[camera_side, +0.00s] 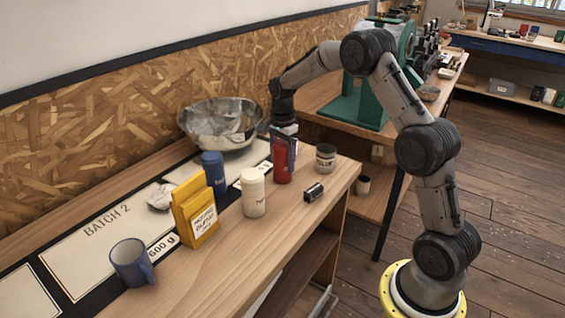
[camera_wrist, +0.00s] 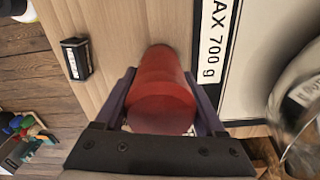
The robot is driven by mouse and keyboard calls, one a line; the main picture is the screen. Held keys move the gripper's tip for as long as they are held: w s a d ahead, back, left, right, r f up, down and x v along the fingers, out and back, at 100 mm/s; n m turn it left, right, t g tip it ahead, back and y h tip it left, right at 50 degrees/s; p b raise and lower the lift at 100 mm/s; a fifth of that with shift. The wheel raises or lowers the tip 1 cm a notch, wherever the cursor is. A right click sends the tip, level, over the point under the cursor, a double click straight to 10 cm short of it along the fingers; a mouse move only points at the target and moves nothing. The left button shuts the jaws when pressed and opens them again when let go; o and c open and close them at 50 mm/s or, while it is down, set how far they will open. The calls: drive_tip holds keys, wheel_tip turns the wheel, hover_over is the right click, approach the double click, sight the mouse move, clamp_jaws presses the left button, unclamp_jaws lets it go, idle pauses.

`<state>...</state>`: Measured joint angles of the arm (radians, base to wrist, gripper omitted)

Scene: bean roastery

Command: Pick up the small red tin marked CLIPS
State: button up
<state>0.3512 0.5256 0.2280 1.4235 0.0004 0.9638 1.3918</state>
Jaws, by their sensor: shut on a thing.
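A red cylindrical tin (camera_side: 281,166) stands upright at the bench, right of the white canister; I cannot tell whether its base touches the wood. No CLIPS marking can be read on it. My gripper (camera_side: 285,138) comes down over its upper part, with the purple-grey fingers around it. In the wrist view the red tin (camera_wrist: 162,95) sits between the two fingers of my gripper (camera_wrist: 160,82), which is shut on it. The fingers hide part of its sides.
Close by stand a white canister (camera_side: 253,193), a blue container (camera_side: 213,172), a grey jar (camera_side: 326,158) and a small black box (camera_side: 314,192). A metal bowl (camera_side: 221,128) is behind left. A yellow packet (camera_side: 195,210) and blue mug (camera_side: 131,263) stand farther left.

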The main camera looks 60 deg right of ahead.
clamp_jaws()
drive_tip(key=shift+r, duration=0.1)
